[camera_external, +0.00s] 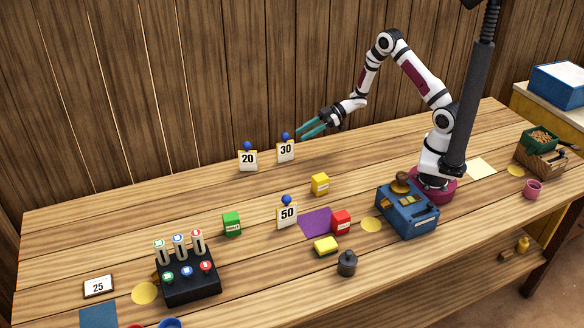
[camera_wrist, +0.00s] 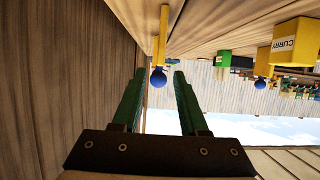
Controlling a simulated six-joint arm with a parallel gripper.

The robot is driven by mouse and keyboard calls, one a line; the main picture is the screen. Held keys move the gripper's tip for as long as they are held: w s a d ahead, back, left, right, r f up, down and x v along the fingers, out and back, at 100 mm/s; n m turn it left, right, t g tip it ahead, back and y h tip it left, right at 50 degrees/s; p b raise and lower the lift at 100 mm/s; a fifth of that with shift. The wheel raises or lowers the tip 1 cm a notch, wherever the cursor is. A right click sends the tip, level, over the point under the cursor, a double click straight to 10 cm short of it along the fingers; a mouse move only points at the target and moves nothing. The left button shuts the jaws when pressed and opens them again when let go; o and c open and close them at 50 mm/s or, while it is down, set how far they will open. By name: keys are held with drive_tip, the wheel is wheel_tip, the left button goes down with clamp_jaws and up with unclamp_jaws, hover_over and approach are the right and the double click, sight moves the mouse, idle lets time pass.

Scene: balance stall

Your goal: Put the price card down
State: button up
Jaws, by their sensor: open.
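Three price cards with blue knobs stand upright on the table: card 20 (camera_external: 248,160), card 30 (camera_external: 286,151) and card 50 (camera_external: 287,216). Card 25 (camera_external: 98,286) is at the front left and has no visible knob. My gripper (camera_external: 302,131) is open and empty, just right of and slightly above card 30's knob. In the wrist view, a card (camera_wrist: 162,35) shows edge-on, its blue knob (camera_wrist: 158,77) lined up between my open fingertips. Its number is not visible there.
A yellow box (camera_external: 320,184), green box (camera_external: 232,224), red box (camera_external: 341,221) and purple cloth (camera_external: 315,222) lie around card 50. A black rack (camera_external: 190,279) stands front left, a blue machine (camera_external: 407,211) near my base. The wooden wall is close behind my gripper.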

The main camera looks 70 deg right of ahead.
drive_tip(key=w+d+r+m+h, duration=0.2)
drive_tip(key=d+r+m+h, duration=0.2)
drive_tip(key=d+r+h, duration=0.25)
drive_tip(key=s+d+r+m+g+h, duration=0.1)
drive_tip(key=s+r+m+g+h, duration=0.15)
drive_tip(key=s, duration=0.35)
drive_tip(key=s+d+r+m+g+h, duration=0.1)
drive_tip(key=s+r+m+h, duration=0.25)
drive_tip(key=s, duration=0.25)
drive_tip(key=s+a+m+g+y, duration=0.1)
drive_tip(key=s+a, duration=0.3)
drive_tip(key=s, duration=0.4)
drive_tip(key=s+a+r+m+g+y, duration=0.1)
drive_tip(key=s+a+m+g+y, duration=0.1)
drive_tip(key=s+a, duration=0.3)
drive_tip(key=s+a+m+g+y, duration=0.1)
drive_tip(key=s+a+g, duration=0.2)
drive_tip(key=s, duration=0.8)
drive_tip(key=shift+a+r+m+y, duration=0.3)
drive_tip(key=shift+a+y, duration=0.05)
drive_tip(key=shift+a, duration=0.3)
drive_tip(key=shift+o, duration=0.5)
